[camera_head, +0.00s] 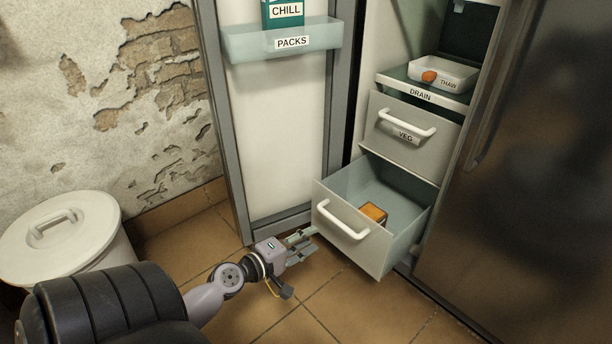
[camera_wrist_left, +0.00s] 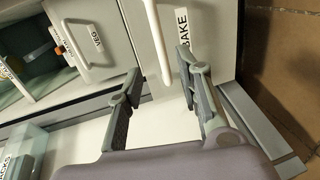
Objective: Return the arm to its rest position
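My left gripper (camera_head: 306,243) is low in front of the open fridge, just left of the pulled-out bottom drawer (camera_head: 350,245). Its two fingers are apart with nothing held between them, as the left wrist view (camera_wrist_left: 158,63) also shows. The drawer's white handle (camera_head: 342,220) is near the fingertips; in the wrist view the handle (camera_wrist_left: 155,40) passes beyond the gap between them, beside a label reading BAKE (camera_wrist_left: 184,62). An orange-brown box (camera_head: 373,213) lies inside the drawer. My right gripper is in neither view.
The closed VEG drawer (camera_head: 408,140) is above the open one. A white tray (camera_head: 443,75) with an orange item stands on the DRAIN shelf (camera_head: 420,96). The open fridge door (camera_head: 285,130) carries a PACKS bin (camera_head: 283,40). A white lidded bin (camera_head: 62,235) stands at left.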

